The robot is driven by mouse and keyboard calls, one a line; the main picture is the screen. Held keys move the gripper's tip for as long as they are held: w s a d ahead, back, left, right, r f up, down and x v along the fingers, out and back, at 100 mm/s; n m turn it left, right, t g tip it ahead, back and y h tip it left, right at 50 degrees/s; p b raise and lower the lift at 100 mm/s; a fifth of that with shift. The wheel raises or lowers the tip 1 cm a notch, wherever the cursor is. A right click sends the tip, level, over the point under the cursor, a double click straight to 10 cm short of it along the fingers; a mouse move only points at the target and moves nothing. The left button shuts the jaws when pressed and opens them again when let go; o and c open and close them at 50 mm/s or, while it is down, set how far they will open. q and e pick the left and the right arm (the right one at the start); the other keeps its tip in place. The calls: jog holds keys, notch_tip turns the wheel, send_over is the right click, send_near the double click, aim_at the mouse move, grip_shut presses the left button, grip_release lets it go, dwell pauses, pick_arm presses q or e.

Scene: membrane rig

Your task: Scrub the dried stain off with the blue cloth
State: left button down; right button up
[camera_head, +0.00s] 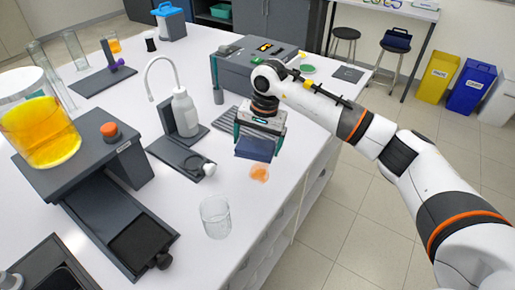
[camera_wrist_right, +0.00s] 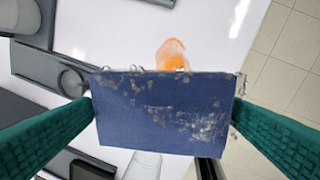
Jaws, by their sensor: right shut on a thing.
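The blue cloth (camera_head: 255,148) is a dark blue flat block shape, held by my right gripper (camera_head: 258,140) over the white table. In the right wrist view the cloth (camera_wrist_right: 165,112) sits between the two green fingers (camera_wrist_right: 168,118), and its face carries pale grey, speckled marks. The orange dried stain (camera_head: 260,173) lies on the table just in front of the cloth. It also shows in the right wrist view (camera_wrist_right: 172,54), just beyond the cloth's edge, partly hidden by it. I cannot tell whether the cloth touches the table. My left gripper is not in view.
A clear glass beaker (camera_head: 215,216) stands near the stain, towards the front. A white wash bottle (camera_head: 184,112) stands on a dark stand to the left. A grey machine (camera_head: 255,65) is behind my gripper. The table's right edge is close to the stain.

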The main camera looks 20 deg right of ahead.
jog(key=shift+w, duration=0.15)
jog(key=shift+s+f+b, duration=0.25)
jog(key=shift+f+b, duration=0.2)
jog(key=shift+f, duration=0.4)
notch_tip(320, 180, down, 3)
jog(key=shift+w+r+b, duration=0.1)
jog(key=shift+r+b, duration=0.05)
jog(key=shift+b, duration=0.35)
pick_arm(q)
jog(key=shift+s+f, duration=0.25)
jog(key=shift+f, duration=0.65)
